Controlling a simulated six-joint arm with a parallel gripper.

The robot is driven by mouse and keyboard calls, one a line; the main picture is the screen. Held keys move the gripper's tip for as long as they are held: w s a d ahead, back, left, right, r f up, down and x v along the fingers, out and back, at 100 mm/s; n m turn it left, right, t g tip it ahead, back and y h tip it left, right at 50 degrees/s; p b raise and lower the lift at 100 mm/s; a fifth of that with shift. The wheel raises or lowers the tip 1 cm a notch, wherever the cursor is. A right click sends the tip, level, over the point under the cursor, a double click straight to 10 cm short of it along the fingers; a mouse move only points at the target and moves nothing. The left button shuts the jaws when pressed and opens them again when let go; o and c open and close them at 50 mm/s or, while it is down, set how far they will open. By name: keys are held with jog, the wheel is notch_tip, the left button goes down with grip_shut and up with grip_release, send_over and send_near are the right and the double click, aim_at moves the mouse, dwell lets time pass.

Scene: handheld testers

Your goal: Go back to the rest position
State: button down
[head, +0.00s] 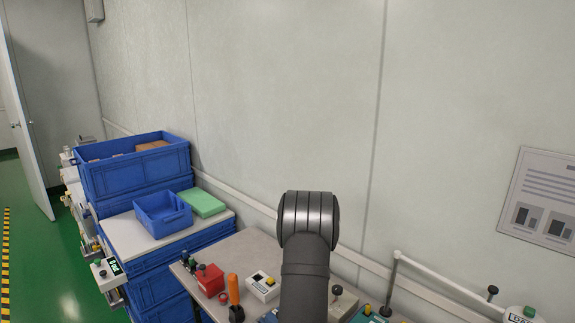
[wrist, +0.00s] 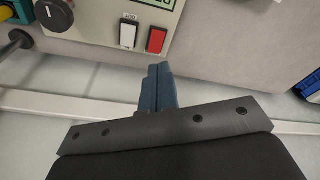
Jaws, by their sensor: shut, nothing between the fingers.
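My gripper (wrist: 159,88) shows in the wrist view, its two blue fingers together with nothing between them. The fingertips point toward a cream tester panel (wrist: 178,16) with a white button, a red button, a black knob and part of a green display. I cannot tell the exact gap between the fingertips and the panel. In the head view my dark arm rises in front of the bench and hides part of it; the gripper itself does not show there.
The bench (head: 245,250) holds a red tester (head: 210,280), an orange-handled tool (head: 234,290) and a white tester (head: 263,286). Blue crates (head: 135,172) and a small blue bin (head: 163,213) stand at left. A white pipe frame (head: 430,275) stands at right. The wall is close behind.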

notch_tip(320, 180, down, 7)
dwell(0.8)
jog(key=shift+r, duration=0.1)
jog(key=s+d+r+m+y, duration=0.1)
jog(key=s+d+r+m, duration=0.1)
jog(key=r, duration=0.8)
jog(key=s+d+r+m+t+y, duration=0.1)
jog(key=s+d+r+m, duration=0.2)
jog(key=r, duration=0.6)
jog(key=shift+s+d+r+m+t, duration=0.15)
jog(key=shift+s+r+m+t, duration=0.2)
jog(key=shift+s+m, duration=0.25)
